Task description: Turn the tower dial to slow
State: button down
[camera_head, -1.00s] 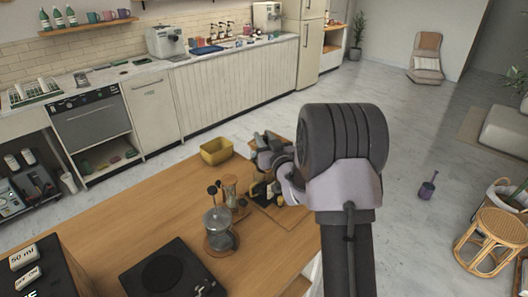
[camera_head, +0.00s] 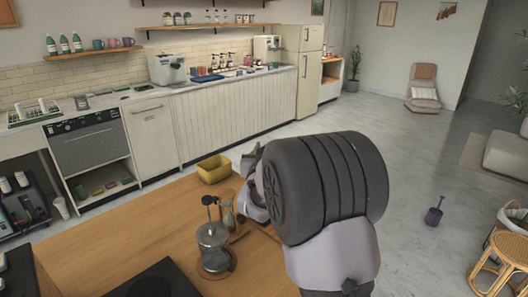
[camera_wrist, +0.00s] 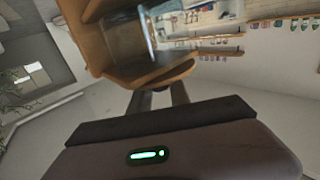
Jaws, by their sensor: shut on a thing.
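In the wrist view a wooden frame (camera_wrist: 112,48), which looks like the tower, fills the top centre and appears tilted. A clear glass vessel (camera_wrist: 130,35) sits within it. In the head view my arm covers the tower and the fingertips.
A glass press (camera_head: 212,245) stands on the wooden counter (camera_head: 120,225), left of my arm. A small hourglass-shaped vessel (camera_head: 228,212) is close to my gripper. A yellow bin (camera_head: 214,169) is behind. Open floor (camera_head: 410,170) lies to the right.

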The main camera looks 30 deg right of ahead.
jog(key=c, duration=1.2)
grip_release()
jog(key=v, duration=1.7)
jog(key=shift+s+p, duration=0.2)
jog(key=shift+p, duration=0.25)
jog(key=shift+r, duration=0.1)
